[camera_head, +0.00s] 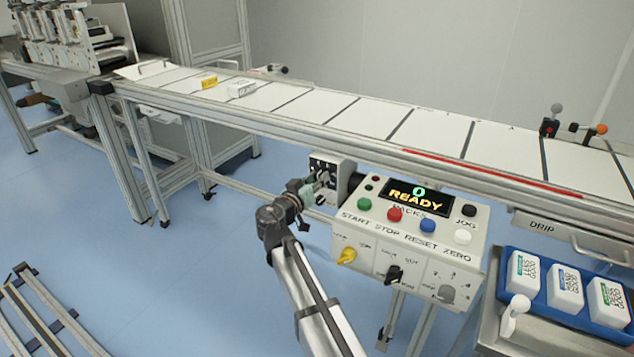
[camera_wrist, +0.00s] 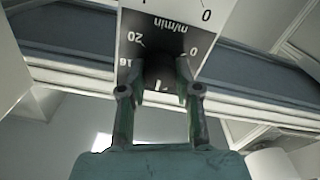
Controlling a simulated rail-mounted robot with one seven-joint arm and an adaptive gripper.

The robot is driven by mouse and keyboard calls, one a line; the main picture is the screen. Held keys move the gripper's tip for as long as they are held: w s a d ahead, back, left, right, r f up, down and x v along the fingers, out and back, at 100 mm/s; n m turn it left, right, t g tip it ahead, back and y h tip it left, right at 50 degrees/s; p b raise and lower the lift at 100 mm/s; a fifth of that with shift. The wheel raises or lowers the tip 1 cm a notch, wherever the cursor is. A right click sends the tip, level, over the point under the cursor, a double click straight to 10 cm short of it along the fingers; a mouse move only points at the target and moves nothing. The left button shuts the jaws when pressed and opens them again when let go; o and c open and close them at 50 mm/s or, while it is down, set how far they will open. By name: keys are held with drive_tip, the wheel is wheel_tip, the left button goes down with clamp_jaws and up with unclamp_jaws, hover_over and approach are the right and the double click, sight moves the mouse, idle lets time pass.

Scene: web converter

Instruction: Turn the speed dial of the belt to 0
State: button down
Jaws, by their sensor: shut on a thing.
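The speed dial (camera_wrist: 160,72) is a black knob on a dark panel face (camera_wrist: 150,28) marked "m/min", with 0, 16 and 20 legible in the wrist view. A white pointer line shows at the knob's lower edge, on the side towards my gripper. My gripper (camera_wrist: 160,88) is shut on the dial, one finger on each side of it. In the head view my gripper (camera_head: 321,184) is at the front of a small grey box (camera_head: 344,175) under the belt's edge, and it hides most of the dial there.
The control box (camera_head: 410,215), with buttons, knobs and a display reading "0 READY", stands just right of my gripper. The belt (camera_head: 365,118) runs above, carrying a yellow pack (camera_head: 209,82) and a white pack (camera_head: 242,90).

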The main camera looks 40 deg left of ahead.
drive_tip(key=n+p, duration=0.3)
drive_tip(key=n, duration=0.9)
drive_tip(key=shift+w+a+r, duration=0.1)
drive_tip(key=n+p, duration=0.4)
drive_tip(key=n, duration=0.2)
drive_tip(key=shift+p, duration=0.4)
drive_tip(key=n+p, duration=0.2)
drive_tip(key=n, duration=0.1)
drive_tip(key=shift+n+p, duration=1.45)
drive_tip(key=shift+n, duration=0.35)
drive_tip(key=shift+f, duration=0.2)
drive_tip(key=c, duration=0.8)
unclamp_jaws()
